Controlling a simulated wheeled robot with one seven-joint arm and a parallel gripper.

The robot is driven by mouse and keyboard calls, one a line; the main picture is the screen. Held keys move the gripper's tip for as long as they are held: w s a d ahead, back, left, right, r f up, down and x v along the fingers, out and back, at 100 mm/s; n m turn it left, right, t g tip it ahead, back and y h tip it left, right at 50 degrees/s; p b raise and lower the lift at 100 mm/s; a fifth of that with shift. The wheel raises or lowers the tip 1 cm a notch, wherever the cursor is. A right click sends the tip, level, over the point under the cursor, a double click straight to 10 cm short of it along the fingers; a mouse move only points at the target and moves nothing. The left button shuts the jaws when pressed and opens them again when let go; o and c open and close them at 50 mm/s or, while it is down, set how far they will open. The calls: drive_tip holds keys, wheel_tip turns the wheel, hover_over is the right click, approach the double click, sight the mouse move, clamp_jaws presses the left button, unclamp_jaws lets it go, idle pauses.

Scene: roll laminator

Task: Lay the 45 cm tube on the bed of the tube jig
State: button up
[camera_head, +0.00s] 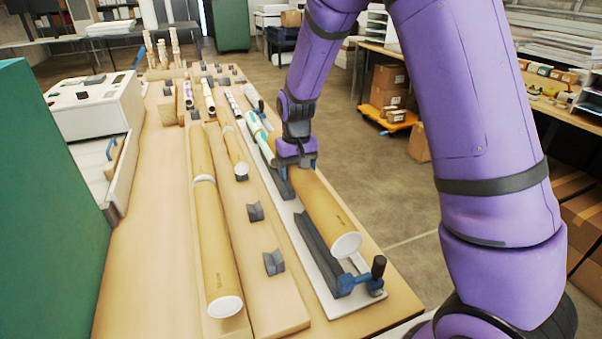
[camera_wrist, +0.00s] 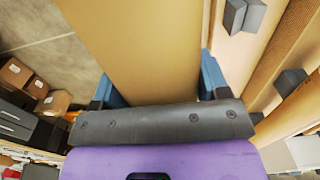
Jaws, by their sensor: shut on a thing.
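My gripper (camera_head: 296,163) is shut on a wide brown cardboard tube (camera_head: 325,210) with a white end cap. In the wrist view the tube (camera_wrist: 150,45) runs away between the two blue fingers. The tube jig has a pale base plate (camera_head: 340,306), a dark grey bed (camera_head: 318,250) and a blue clamp with a black knob (camera_head: 377,267) at its near end. The tube lies roughly along the bed, over its right side. Much of the bed's left side shows uncovered. Whether the tube touches the bed cannot be told.
Other brown tubes (camera_head: 212,245) lie on the wooden table to the left. Grey V-blocks (camera_head: 273,262) stand between them and the jig. A white machine (camera_head: 97,105) and a green panel (camera_head: 32,200) are further left. Several thinner tubes (camera_head: 209,97) lie farther back.

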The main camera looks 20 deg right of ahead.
drive_tip(key=shift+w+f, duration=0.15)
drive_tip(key=shift+f, duration=4.5)
drive_tip(key=shift+f, duration=0.1)
drive_tip(key=o, duration=1.1)
wheel_tip(320, 180, up, 11)
drive_tip(key=shift+f, duration=0.1)
